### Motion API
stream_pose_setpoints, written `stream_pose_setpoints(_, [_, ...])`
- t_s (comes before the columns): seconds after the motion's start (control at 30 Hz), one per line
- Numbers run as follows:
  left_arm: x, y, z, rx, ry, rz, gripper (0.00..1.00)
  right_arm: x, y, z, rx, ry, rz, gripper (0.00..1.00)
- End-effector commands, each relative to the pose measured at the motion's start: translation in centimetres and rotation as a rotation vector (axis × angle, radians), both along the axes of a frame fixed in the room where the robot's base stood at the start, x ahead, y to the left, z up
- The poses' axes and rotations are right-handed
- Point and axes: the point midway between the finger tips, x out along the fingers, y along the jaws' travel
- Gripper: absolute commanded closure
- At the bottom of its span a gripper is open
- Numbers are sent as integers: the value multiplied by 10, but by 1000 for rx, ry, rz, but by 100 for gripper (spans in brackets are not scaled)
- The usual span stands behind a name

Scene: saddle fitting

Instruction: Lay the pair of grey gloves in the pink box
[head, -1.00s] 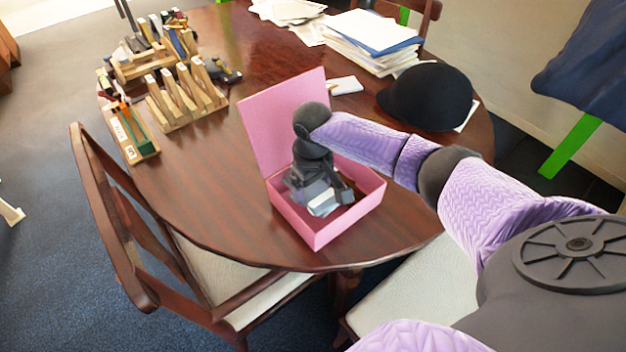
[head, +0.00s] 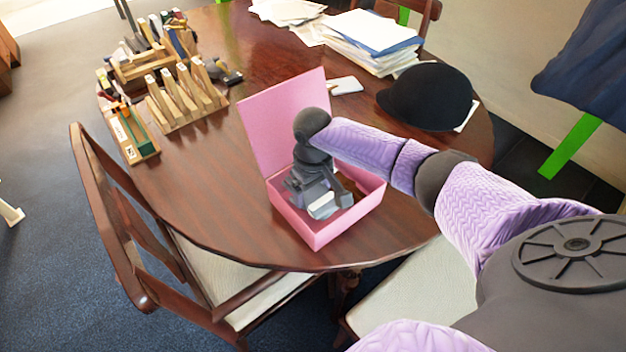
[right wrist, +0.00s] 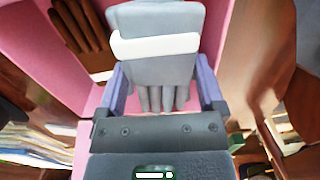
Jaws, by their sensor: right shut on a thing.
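The pair of grey gloves (right wrist: 155,65), with a white band, is between the fingers of my right gripper (right wrist: 160,90) in the right wrist view. The gripper is shut on them, and the glove fingers point toward the palm. In the head view my right gripper (head: 318,192) is inside the outline of the open pink box (head: 318,236), with the gloves' pale band (head: 325,206) low at its front. Whether the gloves touch the box floor is hidden. The box's lid (head: 285,120) stands up at the back. My left gripper is not in view.
A black cap (head: 428,95), a paper stack (head: 372,42) and wooden racks (head: 185,98) stand on the table. Chairs (head: 120,220) stand around it. The tabletop left of the box is clear.

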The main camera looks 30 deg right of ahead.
Motion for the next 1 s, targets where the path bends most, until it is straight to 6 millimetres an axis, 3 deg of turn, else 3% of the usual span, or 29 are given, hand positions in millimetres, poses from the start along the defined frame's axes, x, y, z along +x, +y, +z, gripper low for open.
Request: stream_pose_setpoints(1.0, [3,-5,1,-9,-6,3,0,0,0,-7,0,0,0,71])
